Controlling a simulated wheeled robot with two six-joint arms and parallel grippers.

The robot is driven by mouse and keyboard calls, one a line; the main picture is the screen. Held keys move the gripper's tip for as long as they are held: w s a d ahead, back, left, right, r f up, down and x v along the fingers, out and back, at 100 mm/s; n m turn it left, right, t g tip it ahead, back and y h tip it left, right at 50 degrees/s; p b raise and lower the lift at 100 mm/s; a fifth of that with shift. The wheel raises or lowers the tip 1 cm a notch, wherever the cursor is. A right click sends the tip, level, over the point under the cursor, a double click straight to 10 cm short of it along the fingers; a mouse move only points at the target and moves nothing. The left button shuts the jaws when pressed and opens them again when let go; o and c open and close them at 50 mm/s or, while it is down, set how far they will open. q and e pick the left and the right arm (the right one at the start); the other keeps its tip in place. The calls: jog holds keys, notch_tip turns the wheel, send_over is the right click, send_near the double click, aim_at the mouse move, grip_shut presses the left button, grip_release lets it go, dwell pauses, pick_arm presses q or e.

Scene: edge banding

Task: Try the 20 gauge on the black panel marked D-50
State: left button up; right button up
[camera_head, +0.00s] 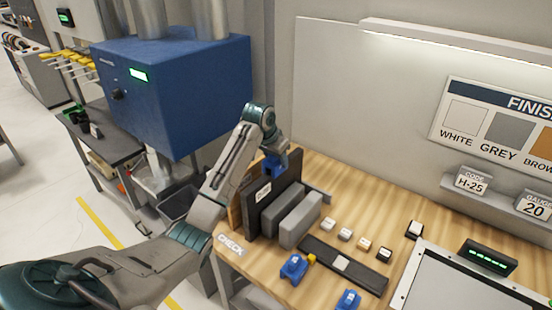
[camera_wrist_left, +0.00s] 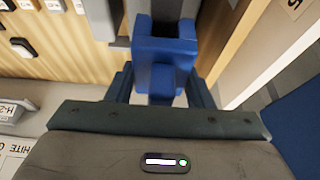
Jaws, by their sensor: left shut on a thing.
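My left gripper (camera_head: 277,163) is shut on a blue gauge (camera_wrist_left: 163,48), over the top edge of a black panel (camera_head: 278,204). The panel stands upright in a row on the bench and has a white label (camera_head: 263,193), too small to read. I cannot tell whether the gauge touches the panel. The gauge's number is not visible. Two other blue gauges, one with a yellow part (camera_head: 293,267) and one at the front edge (camera_head: 348,299), lie on the bench. My right gripper is not in view.
Grey panels (camera_head: 300,219) stand right of the black one, a wooden panel to its left. A dark strip (camera_head: 342,264), several small labelled blocks and a framed tray (camera_head: 455,284) fill the right. Signs for code H-25 (camera_head: 471,182) and gauge 20 (camera_head: 535,207) stand on a ledge.

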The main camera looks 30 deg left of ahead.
pick_arm(q)
jog(key=shift+r, duration=0.15)
jog(key=shift+r, duration=3.4)
jog(key=shift+f, duration=0.1)
